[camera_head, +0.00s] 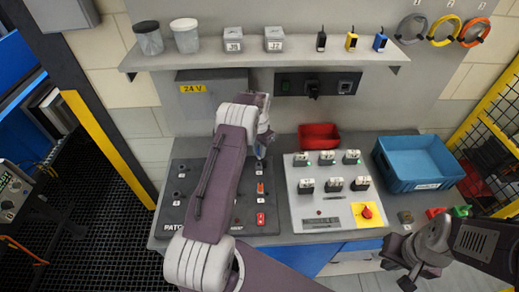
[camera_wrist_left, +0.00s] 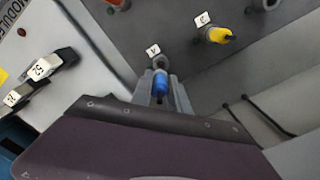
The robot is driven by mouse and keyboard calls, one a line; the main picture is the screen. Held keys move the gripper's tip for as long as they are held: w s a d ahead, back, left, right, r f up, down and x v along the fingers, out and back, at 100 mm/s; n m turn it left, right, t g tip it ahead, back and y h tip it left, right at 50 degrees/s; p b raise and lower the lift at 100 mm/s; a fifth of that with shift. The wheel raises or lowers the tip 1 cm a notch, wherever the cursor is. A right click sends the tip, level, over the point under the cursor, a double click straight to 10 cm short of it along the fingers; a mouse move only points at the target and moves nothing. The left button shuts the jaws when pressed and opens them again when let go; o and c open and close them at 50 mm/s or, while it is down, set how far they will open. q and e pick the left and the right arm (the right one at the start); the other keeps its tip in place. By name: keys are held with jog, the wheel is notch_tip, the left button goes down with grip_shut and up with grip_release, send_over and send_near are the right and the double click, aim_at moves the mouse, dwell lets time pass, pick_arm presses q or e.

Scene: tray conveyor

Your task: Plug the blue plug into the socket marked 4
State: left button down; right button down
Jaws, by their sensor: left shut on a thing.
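The blue plug (camera_wrist_left: 161,85) is between the fingers of my left gripper (camera_wrist_left: 162,92), which is shut on it. In the wrist view a socket (camera_wrist_left: 159,62) with a small white label (camera_wrist_left: 153,50) is just beyond the plug's far end. The label looks like a 4, but it is small and turned. I cannot tell whether the plug touches the socket. In the head view my left gripper (camera_head: 262,150) is above the upper right of the dark patch panel (camera_head: 180,215), and my arm hides much of the panel. My right gripper (camera_head: 400,265) is open and empty at the lower right.
A yellow plug (camera_wrist_left: 219,35) sits in a labelled socket nearby. A grey switch module (camera_head: 310,210) is right of the panel. A red bin (camera_head: 319,133) and a blue crate (camera_head: 415,180) stand on the bench. A shelf (camera_head: 260,48) with jars runs above.

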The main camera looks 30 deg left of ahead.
pick_arm(q)
jog(key=shift+s+a+f+b, duration=0.15)
jog(key=shift+f+b, duration=0.15)
jog(key=shift+f, duration=0.3)
jog(key=shift+a+f+b, duration=0.15)
jog(key=shift+f+b, duration=0.1)
jog(key=shift+f, duration=0.55)
jog(key=shift+d, duration=0.3)
jog(key=shift+a, duration=0.15)
jog(key=shift+f+b, duration=1.45)
jog(key=shift+f, duration=0.2)
jog(key=c, duration=1.2)
grip_release()
jog(key=shift+r, duration=0.15)
